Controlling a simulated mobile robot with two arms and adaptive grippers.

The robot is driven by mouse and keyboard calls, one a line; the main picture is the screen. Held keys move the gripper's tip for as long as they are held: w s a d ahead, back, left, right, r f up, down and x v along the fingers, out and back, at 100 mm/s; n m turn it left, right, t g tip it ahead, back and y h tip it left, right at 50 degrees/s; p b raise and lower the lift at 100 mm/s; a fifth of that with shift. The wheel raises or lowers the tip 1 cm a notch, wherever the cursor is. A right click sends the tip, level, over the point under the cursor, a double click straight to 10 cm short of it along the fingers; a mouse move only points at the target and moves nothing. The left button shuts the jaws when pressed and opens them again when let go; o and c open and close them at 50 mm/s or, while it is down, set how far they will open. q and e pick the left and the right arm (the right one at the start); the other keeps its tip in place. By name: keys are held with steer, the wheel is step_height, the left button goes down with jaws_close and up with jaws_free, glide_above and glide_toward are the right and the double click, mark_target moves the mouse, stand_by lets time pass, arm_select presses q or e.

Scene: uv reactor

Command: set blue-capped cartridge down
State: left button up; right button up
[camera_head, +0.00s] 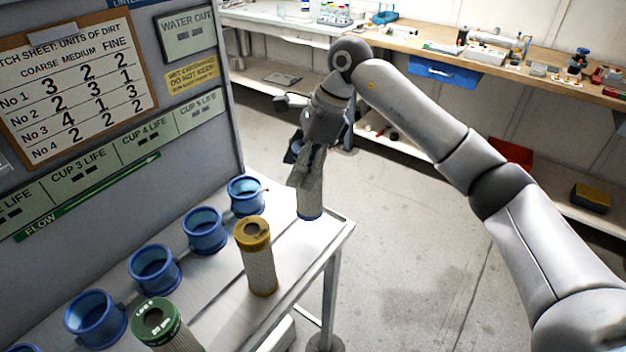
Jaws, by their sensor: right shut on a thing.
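The blue-capped cartridge (310,192) is a pale cylinder with a blue rim at its lower end. My right gripper (309,158) points down and is shut on its upper part. The cartridge hangs roughly upright near the right corner of the white bench (338,232). I cannot tell whether its lower end touches the bench top. The gripper hides the cartridge's upper end. My left gripper is not in view.
A yellow-capped cartridge (257,262) stands on the bench, with a green-capped one (160,325) nearer. Several blue cups (204,232) line the panel (190,100). Open floor lies right of the bench. A cluttered wooden workbench (430,52) stands behind.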

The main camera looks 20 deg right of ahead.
mark_target(309, 206)
steer(key=d+f, duration=0.1)
steer(key=f+p, duration=0.1)
steer(key=f, duration=0.1)
steer(key=d+f+p, duration=0.1)
steer(key=f, duration=0.1)
steer(key=shift+w+d, duration=0.25)
steer(key=shift+d, duration=0.05)
steer(key=shift+f, duration=0.6)
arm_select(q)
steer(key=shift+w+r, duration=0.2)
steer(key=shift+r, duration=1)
arm_select(e)
steer(key=shift+f, duration=0.1)
steer(key=o, duration=1.1)
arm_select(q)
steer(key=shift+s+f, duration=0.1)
